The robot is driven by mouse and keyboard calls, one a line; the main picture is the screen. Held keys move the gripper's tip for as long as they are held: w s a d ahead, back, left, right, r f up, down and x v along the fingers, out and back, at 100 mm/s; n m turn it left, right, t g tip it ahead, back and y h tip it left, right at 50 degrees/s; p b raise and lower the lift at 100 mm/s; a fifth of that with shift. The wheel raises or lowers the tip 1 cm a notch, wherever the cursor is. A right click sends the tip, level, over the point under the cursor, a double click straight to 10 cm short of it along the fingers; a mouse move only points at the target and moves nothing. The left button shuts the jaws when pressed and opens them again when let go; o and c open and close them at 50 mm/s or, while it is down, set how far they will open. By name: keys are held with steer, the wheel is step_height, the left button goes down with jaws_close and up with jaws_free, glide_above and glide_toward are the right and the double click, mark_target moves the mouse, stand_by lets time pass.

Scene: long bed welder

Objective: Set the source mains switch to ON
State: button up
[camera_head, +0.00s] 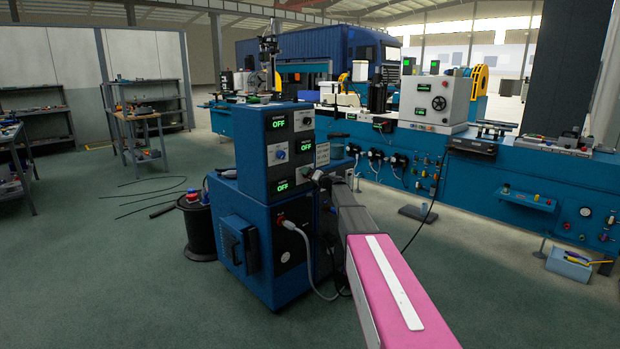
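A blue power source cabinet (262,200) stands in the middle of the camera_head view. Its front has three small displays with green OFF readings: top left (278,123), right (304,147) and lower left (282,187). A dark knob on a pale plate (308,119) is at the upper right, and a blue knob on a pale plate (280,154) is at the left. The labels are too small to tell which is the mains switch. My arm reaches from the lower right to the cabinet's right side. My gripper (318,177) seems to be near the lower right of the panel; its fingers are not clear.
A cable reel (198,226) stands left of the cabinet, with loose cables (150,190) on the floor. A grey cable plugs into the cabinet front at a red socket (280,219). The long blue welder bed (500,180) runs behind and right. Floor at front left is clear.

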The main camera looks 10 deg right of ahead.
steer(key=c, duration=0.9)
steer(key=shift+m, duration=0.4)
steer(key=m, duration=0.3)
steer(key=shift+m, duration=0.4)
steer(key=m, duration=0.4)
steer(key=shift+m, duration=4.5)
